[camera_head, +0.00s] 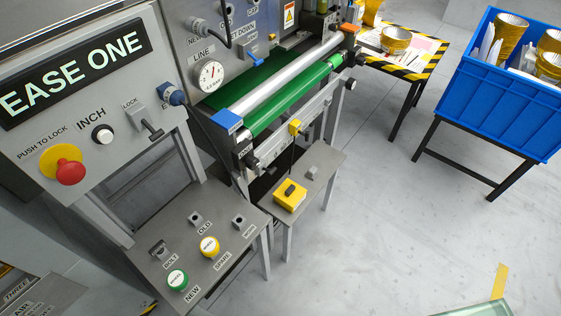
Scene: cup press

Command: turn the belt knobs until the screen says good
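The screen (75,70) on the grey panel at upper left shows the words "EASE ONE". The green belt (290,97) runs around a silver roller (285,80) on the machine at the top middle. A dark knob-like part (243,150) with a label sits at the belt's near end, below a blue block (229,120). Another dark round part (350,84) sits at the far end. I cannot tell how either is turned. Neither of my grippers shows in the head view.
A small table (215,285) holds buttons. A yellow box (290,195) stands below the belt. A blue crate (500,95) holds cups. Floor at right is mostly clear.

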